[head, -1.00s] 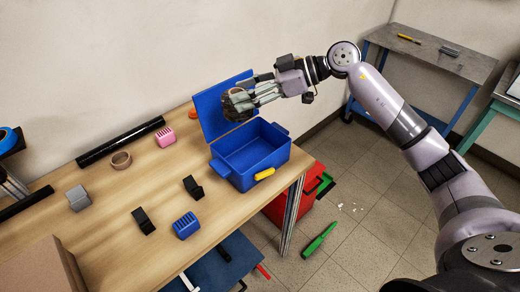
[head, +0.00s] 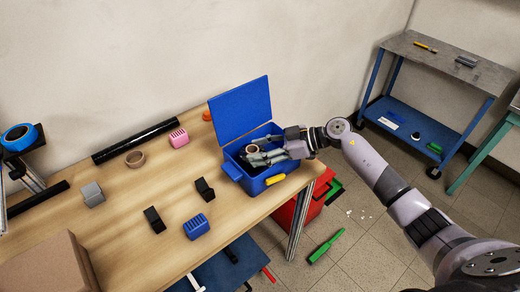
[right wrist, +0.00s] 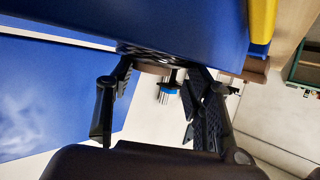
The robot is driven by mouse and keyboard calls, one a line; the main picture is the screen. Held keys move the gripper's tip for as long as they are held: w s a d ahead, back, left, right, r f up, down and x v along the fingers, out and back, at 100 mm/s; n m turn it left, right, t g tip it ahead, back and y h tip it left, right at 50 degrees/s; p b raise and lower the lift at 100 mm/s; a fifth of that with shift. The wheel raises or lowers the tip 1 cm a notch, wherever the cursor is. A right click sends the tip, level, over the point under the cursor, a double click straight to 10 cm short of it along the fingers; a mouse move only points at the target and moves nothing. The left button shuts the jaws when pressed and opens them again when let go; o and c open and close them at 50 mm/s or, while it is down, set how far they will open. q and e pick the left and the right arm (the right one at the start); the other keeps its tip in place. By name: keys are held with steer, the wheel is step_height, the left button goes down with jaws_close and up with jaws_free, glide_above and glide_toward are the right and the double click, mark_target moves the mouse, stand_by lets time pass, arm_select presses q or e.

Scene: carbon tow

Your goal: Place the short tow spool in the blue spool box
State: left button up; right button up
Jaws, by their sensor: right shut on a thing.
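The blue spool box (head: 244,181) stands open near the table's right end, its lid (head: 240,108) raised at the back. My right gripper (head: 257,157) is at the box opening, coming in over its right side, with its fingers at or just inside the rim. It is shut on the short tow spool (head: 252,149), a small brownish ring with a pale centre, partly covered by the fingers. In the right wrist view a brown edge of the spool (right wrist: 152,68) shows between the black fingers, against the blue box wall. My left gripper is not in view.
The box has a yellow latch (head: 275,179) in front. A red crate (head: 290,213) is on the floor below the table's end.

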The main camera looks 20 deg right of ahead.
stand_by(0.3)
steer(key=shift+f, duration=0.55)
steer(key=o, duration=1.4)
steer(key=shift+c, duration=0.2)
steer(key=shift+f, duration=0.1)
steer(key=shift+r, duration=0.2)
steer(key=r+b+v, duration=0.1)
steer(key=b+v, duration=0.1)
steer(key=v, duration=1)
